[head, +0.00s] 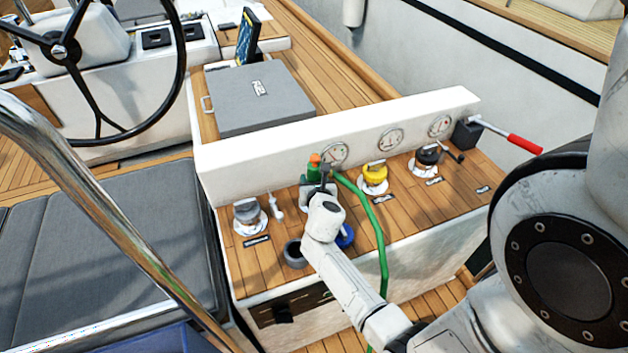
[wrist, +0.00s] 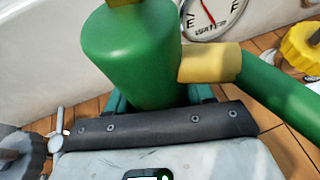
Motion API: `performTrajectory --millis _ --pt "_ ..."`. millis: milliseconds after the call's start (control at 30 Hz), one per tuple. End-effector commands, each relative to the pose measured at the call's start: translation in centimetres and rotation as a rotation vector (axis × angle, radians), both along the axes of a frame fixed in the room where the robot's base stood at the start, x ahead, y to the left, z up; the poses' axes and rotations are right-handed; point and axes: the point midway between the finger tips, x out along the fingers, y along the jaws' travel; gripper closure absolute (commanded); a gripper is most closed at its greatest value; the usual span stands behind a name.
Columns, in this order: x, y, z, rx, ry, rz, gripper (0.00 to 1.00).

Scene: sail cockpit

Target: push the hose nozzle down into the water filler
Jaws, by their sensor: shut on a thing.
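The hose nozzle, a green cylinder with an orange top (head: 314,169), stands roughly upright near the white upright panel. In the wrist view the nozzle (wrist: 130,55) fills the upper middle, with a tan side collar leading to the green hose (wrist: 268,90). The hose (head: 378,225) curves right and down over the front edge. My gripper (head: 319,188) is shut on the nozzle from the front. The water filler is hidden behind my gripper and nozzle, so I cannot tell whether the nozzle's lower end is in it. A gauge marked WATER (wrist: 206,15) is behind it.
A yellow cap (head: 374,174) and a black cap (head: 428,156) stand right of the nozzle, a grey cap (head: 247,212) left. A blue cap (head: 345,237) and a dark grey cup (head: 293,254) are near the front edge. A red-handled lever (head: 524,144) sticks out right.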

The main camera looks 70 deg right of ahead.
Motion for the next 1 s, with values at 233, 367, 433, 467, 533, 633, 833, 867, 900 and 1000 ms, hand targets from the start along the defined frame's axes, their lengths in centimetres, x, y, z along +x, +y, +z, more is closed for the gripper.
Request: performTrajectory --millis 233,367,433,467,533,633,833,867,900,1000 --pt "0.0 0.0 0.0 -0.002 -0.001 0.0 0.38" --pt "0.0 0.0 -0.1 0.002 0.001 0.0 0.38" --pt "-0.1 0.2 0.0 0.002 0.001 0.0 0.38" --pt "-0.2 0.3 0.1 0.001 0.002 0.0 0.38" --pt "-0.4 0.7 0.3 0.001 0.003 0.001 0.38" --pt "-0.7 1.3 0.6 0.0 0.002 0.001 0.38" --pt "-1.2 2.5 1.2 0.001 0.001 0.001 0.38" --pt "-1.3 2.7 1.3 0.0 0.002 0.002 0.38" --pt "-1.5 2.9 1.4 0.0 0.002 0.002 0.38" --pt "-1.8 3.5 1.6 0.001 0.0 0.0 0.38"
